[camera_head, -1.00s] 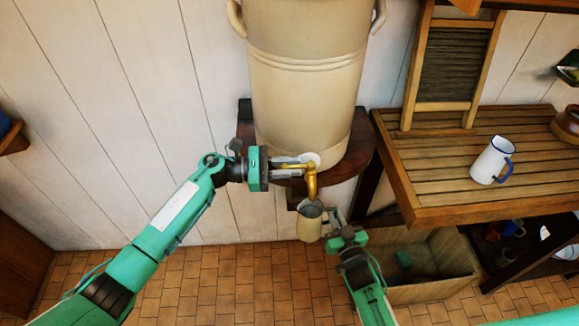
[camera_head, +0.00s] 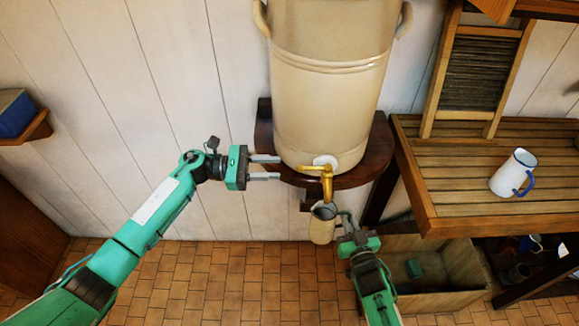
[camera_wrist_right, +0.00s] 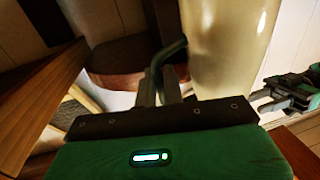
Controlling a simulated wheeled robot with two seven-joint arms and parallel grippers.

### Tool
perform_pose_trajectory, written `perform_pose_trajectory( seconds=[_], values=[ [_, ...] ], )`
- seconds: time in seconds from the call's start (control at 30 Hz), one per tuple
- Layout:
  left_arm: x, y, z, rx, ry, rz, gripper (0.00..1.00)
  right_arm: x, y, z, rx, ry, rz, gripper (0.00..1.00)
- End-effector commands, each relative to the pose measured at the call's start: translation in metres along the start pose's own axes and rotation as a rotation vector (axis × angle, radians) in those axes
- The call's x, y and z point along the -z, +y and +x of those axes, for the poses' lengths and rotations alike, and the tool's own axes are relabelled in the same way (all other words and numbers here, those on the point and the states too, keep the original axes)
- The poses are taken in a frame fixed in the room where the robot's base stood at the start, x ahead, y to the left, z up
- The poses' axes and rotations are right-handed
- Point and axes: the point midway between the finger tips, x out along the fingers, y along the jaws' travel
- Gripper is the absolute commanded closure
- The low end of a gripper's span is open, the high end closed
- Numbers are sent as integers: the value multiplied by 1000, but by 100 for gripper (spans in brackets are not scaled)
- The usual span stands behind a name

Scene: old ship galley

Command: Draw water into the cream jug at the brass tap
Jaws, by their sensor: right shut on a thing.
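The cream jug (camera_head: 322,229) hangs almost upright right below the spout of the brass tap (camera_head: 327,183). Its mouth looks dark, so I cannot tell the water level inside. My right gripper (camera_head: 346,222) is shut on the jug's handle, to the right of the jug. In the right wrist view the dark green handle (camera_wrist_right: 168,62) sits between the fingers, beside the pale jug body (camera_wrist_right: 228,50). My left gripper (camera_head: 279,167) is open and empty, left of the tap. It also shows in the right wrist view (camera_wrist_right: 272,98).
The tap comes from a large cream urn (camera_head: 330,90) on a round dark wooden shelf (camera_head: 375,155). To the right is a slatted wooden counter (camera_head: 455,165) with a white, blue-rimmed mug (camera_head: 513,172). A wooden bin (camera_head: 440,275) stands below it. The tiled floor is clear at left.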

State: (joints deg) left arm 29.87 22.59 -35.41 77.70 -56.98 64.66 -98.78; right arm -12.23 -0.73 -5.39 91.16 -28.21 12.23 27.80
Motion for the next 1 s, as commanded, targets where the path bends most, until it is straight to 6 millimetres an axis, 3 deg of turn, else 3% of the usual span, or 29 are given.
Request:
perform_pose_trajectory(
  seconds=[0.23, 1.0],
  values=[
    [0, 0, -24, 0, 0, 1, 68, 1, 0, 0, 0, 3, 1, 100],
    [0, 0, -26, 1, -1, 0, 68, 1, 0, 0, 0, 3, 1, 100]
  ],
)
